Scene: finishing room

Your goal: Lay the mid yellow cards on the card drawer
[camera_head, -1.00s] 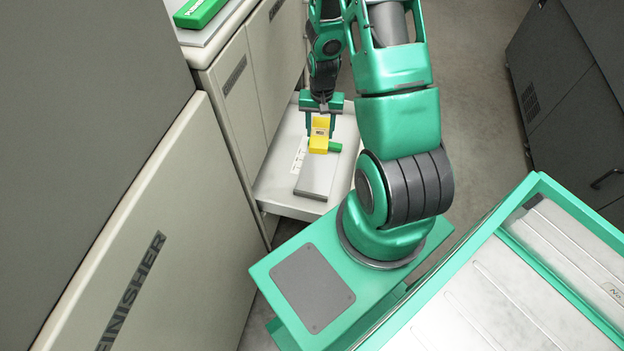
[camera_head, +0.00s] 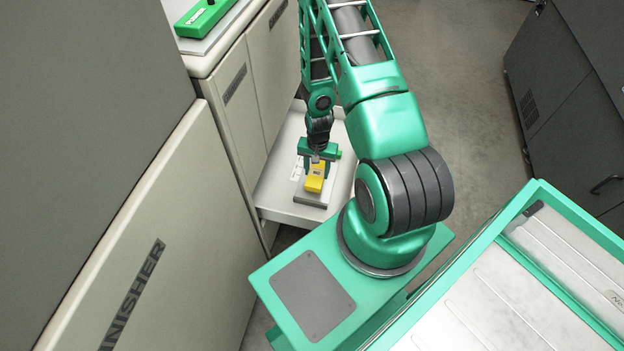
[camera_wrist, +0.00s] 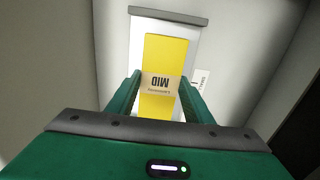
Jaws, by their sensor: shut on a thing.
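The mid yellow cards (camera_head: 314,184) are a yellow block with a pale band. In the wrist view the yellow block (camera_wrist: 165,52) carries a label reading MID. My gripper (camera_head: 316,172) points down and is shut on the block, with one finger on each side in the wrist view (camera_wrist: 160,98). My gripper hides part of the plate.
A small white label (camera_head: 297,170) lies left of the plate. A small green piece shows at the gripper's right (camera_head: 339,154). Beige cabinets (camera_head: 232,110) border the drawer on the left. A green object (camera_head: 203,17) lies on the counter above. Open floor (camera_head: 455,90) is at right.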

